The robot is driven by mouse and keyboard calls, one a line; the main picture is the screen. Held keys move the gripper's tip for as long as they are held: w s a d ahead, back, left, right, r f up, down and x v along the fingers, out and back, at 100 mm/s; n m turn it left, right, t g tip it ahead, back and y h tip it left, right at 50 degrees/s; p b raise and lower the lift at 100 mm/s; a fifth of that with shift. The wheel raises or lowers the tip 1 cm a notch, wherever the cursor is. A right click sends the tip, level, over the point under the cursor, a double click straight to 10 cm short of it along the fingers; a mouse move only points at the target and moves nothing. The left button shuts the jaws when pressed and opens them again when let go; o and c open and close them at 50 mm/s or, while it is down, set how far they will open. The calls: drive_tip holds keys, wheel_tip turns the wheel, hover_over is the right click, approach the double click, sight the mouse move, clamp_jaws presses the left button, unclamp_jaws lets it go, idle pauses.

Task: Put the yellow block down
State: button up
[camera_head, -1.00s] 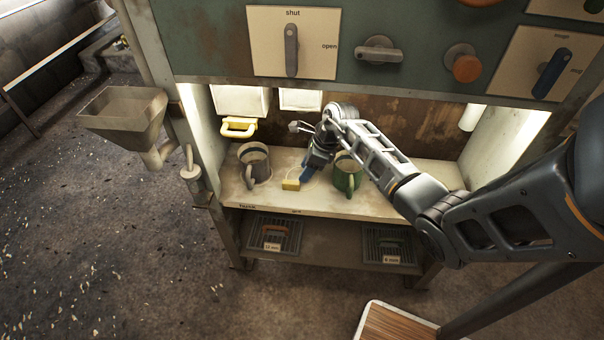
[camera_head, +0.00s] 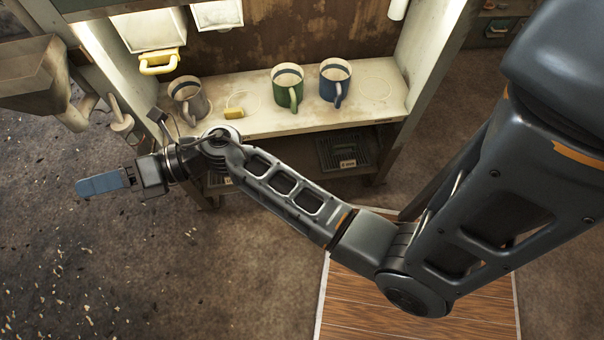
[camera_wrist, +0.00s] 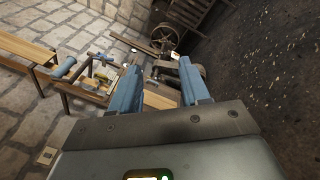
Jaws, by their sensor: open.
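My gripper (camera_head: 98,186) is out to the left, in front of the bench and well apart from the block. In the wrist view its two blue fingers (camera_wrist: 160,88) stand apart with nothing between them. The block is not in the wrist view.
A grey-brown mug (camera_head: 189,100), a green mug (camera_head: 288,88) and a blue mug (camera_head: 335,82) stand on the shelf. A yellow handle (camera_head: 159,63) juts out above it. A hopper (camera_head: 40,75) is at the left. The wrist view shows a wooden bench (camera_wrist: 88,88) and open floor.

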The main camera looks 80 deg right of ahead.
drive_tip(key=s+a+r+m+t+h, duration=0.3)
drive_tip(key=s+m, duration=0.4)
drive_tip(key=m, duration=0.1)
drive_tip(key=s+a+r+m+t+h, duration=0.2)
drive_tip(key=s+a+r+m+h, duration=0.1)
drive_tip(key=s+m, duration=0.4)
drive_tip(key=s+d+m+g+h, duration=0.1)
drive_tip(key=s+d+m+g, duration=0.2)
drive_tip(key=s+m, duration=0.5)
drive_tip(key=s+d+m+g+h, duration=0.2)
drive_tip(key=s+d+m, duration=0.4)
drive_tip(key=s, duration=0.8)
drive_tip(key=shift+s+r+m+g, duration=0.45)
drive_tip(key=shift+m+g, duration=0.25)
drive_tip(key=shift+m, duration=0.5)
drive_tip(key=shift+d, duration=0.2)
